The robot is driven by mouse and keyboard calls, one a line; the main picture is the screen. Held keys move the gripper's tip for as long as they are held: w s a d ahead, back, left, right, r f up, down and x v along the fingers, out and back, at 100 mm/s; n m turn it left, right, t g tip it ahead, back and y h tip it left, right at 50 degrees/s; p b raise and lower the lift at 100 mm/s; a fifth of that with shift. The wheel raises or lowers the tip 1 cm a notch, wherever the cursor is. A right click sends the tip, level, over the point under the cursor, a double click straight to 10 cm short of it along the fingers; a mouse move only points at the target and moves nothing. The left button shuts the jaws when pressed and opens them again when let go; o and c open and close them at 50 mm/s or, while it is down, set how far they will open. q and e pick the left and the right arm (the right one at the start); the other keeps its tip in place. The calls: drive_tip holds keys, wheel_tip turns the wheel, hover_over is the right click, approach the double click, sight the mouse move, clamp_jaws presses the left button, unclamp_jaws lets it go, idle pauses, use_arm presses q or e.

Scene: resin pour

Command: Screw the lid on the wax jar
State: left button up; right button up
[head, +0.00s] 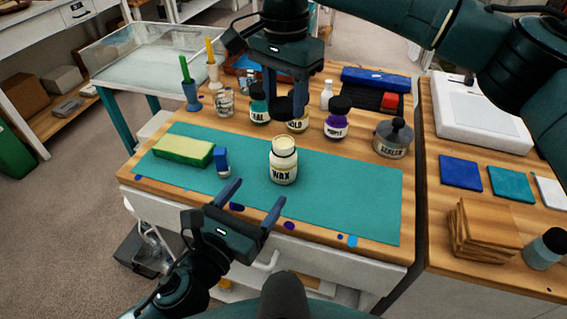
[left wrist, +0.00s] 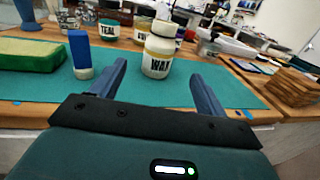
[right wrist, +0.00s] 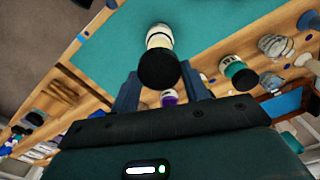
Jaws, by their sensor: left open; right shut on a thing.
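The wax jar (head: 283,168) stands upright and open on the teal mat (head: 345,200), its pale contents showing at the mouth. It also shows in the left wrist view (left wrist: 157,58) and the right wrist view (right wrist: 159,36). My right gripper (head: 284,106) points down above and behind the jar, shut on a black lid (right wrist: 158,69). The lid is apart from the jar, and in the head view it is partly hidden by the fingers. My left gripper (head: 254,199) is open and empty at the mat's front edge, in front of the jar; its fingers (left wrist: 158,75) do not touch it.
Behind the mat stand the teal jar (head: 259,106), gold jar (head: 298,124), purple jar (head: 337,121) and a screen tin (head: 393,140). The mat's right side is clear.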

use_arm(q)
drive_tip(key=x, duration=1)
drive_tip(key=shift+w+r, duration=0.1)
drive_tip(key=c, duration=1.5)
drive_tip(key=shift+o, duration=0.2)
use_arm(e)
hover_over(284, 142)
drive_tip(key=shift+f, duration=2.5)
drive_tip(key=shift+f, duration=0.9)
drive_tip(key=shift+f, duration=0.55)
